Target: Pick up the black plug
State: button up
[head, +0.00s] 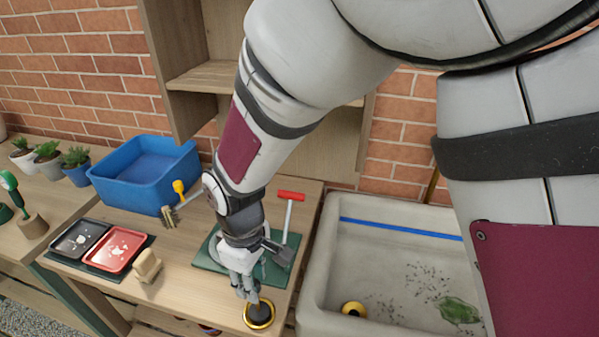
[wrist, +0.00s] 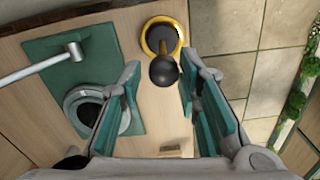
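The black plug (head: 260,315) sits on the wooden table near its front edge, with a gold-yellow ring around its base. In the wrist view its round black knob (wrist: 164,70) points up towards the camera, above the dark base and yellow ring. My gripper (head: 247,290) points down just above the plug. In the wrist view the gripper (wrist: 160,80) is open, with one teal-padded finger on each side. The knob lies between or just beyond the fingertips, with gaps at both sides and no visible contact.
A green mat (head: 205,259) with a red-handled tool (head: 290,197) lies behind my gripper. To the left are a wooden block (head: 147,266), a red tray (head: 115,249), a black tray (head: 82,238) and a blue bin (head: 130,205). A sink (head: 390,270) with a yellow-ringed drain (head: 354,309) is right.

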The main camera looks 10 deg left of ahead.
aim_at(259, 310)
jog(key=shift+s+f, duration=0.2)
jog(key=shift+f, duration=3.35)
grip_shut()
